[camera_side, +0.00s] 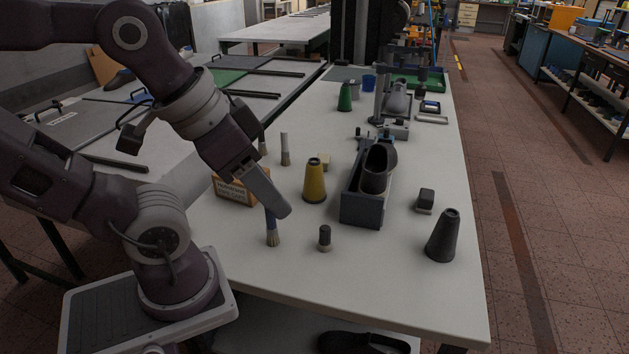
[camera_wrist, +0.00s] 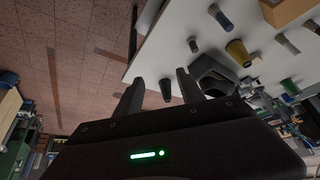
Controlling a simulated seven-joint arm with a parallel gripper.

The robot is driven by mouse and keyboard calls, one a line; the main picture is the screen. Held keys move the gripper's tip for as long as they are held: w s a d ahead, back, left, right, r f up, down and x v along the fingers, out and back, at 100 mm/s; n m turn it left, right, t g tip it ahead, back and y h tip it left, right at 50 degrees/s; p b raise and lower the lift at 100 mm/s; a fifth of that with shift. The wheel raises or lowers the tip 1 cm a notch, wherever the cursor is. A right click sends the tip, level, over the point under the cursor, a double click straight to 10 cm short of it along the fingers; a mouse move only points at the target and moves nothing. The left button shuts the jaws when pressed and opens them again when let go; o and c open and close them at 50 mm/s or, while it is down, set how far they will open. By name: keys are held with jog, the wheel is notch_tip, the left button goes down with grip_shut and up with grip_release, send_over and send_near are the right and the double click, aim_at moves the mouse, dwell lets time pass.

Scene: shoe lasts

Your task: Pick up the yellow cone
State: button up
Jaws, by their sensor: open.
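The yellow cone (camera_side: 315,182) stands upright on the white table, left of a grey box that holds a dark shoe last. It also shows in the wrist view (camera_wrist: 238,52), to the upper right of my fingers. My gripper (camera_side: 285,210) is above the table, to the left of the cone and apart from it. In the wrist view my gripper's two fingers (camera_wrist: 158,88) are spread with nothing held between them. A brush with a blue handle (camera_side: 272,228) stands just below my gripper in the side view, its top partly hidden.
The grey box (camera_side: 361,210) is close on the cone's right. A black cone (camera_side: 443,236) stands near the right edge and a small dark-topped peg (camera_side: 325,238) in front. A wooden box (camera_side: 232,190) and a pale brush (camera_side: 285,150) are at left. A green cone (camera_side: 345,97) stands farther back.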

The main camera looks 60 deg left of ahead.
jog(key=o, duration=0.4)
